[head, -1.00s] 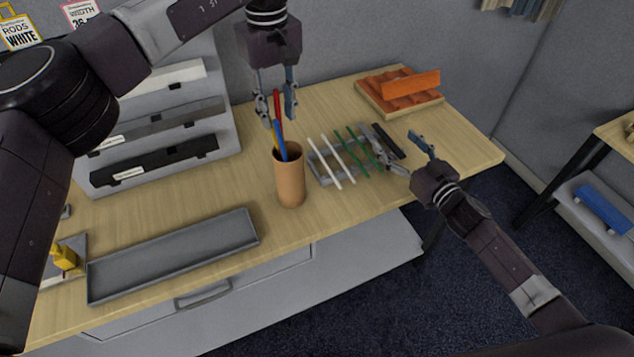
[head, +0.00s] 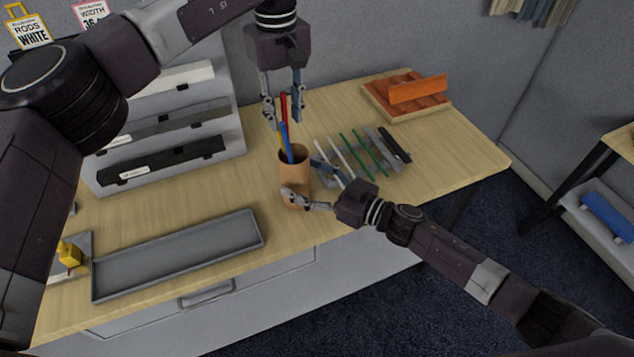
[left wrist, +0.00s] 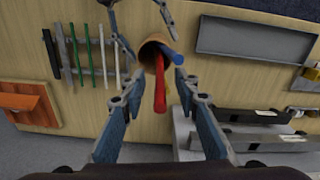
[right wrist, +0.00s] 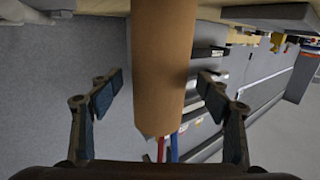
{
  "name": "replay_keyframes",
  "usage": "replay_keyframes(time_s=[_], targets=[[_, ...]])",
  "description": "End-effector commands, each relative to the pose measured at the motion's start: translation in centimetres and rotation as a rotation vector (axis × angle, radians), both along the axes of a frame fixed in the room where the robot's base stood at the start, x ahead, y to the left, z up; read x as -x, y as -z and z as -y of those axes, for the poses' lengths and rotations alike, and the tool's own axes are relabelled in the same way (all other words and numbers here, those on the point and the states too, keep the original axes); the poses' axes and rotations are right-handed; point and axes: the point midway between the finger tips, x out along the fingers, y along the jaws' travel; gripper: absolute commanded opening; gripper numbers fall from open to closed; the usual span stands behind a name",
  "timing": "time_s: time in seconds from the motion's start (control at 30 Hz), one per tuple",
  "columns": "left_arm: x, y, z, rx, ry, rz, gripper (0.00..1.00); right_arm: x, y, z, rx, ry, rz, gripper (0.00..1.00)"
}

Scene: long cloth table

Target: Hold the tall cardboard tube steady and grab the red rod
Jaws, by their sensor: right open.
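The tall cardboard tube (head: 294,176) stands upright on the table, with the red rod (head: 284,108) and a blue rod (head: 288,148) sticking out of its top. In the left wrist view the red rod (left wrist: 159,88) lies between the spread fingers. My left gripper (head: 283,112) is open above the tube, fingers pointing down on either side of the red rod. My right gripper (head: 306,182) is open with its fingers on either side of the tube. The right wrist view shows the tube (right wrist: 163,65) between the fingers, with a gap on each side.
Behind the right gripper a grey rack (head: 375,165) holds white and green rods and a black one. An orange ridged holder (head: 407,95) stands at the back right. A long grey tray (head: 180,255) lies front left. A stepped display (head: 165,150) stands behind it.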

Motion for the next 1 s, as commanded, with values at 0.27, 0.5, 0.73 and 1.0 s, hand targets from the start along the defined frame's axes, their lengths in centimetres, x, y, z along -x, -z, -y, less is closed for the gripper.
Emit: replay_keyframes(time_s=[0.27,0.5,0.73,1.0], targets=[[0.0,0.0,0.0,0.0,0.0,0.0,0.29,-1.5,0.1,-1.8,0.001,0.001,0.001,0.7],[0.0,0.0,0.0,0.0,0.0,0.0,0.29,-1.5,0.2,-1.9,0.001,0.001,0.0,0.7],[0.0,0.0,0.0,0.0,0.0,0.0,0.29,-1.5,0.2,-1.9,0.001,0.001,0.0,0.48],[0.0,0.0,0.0,0.0,0.0,0.0,0.29,-1.5,0.2,-1.9,0.001,0.001,0.0,0.26]])
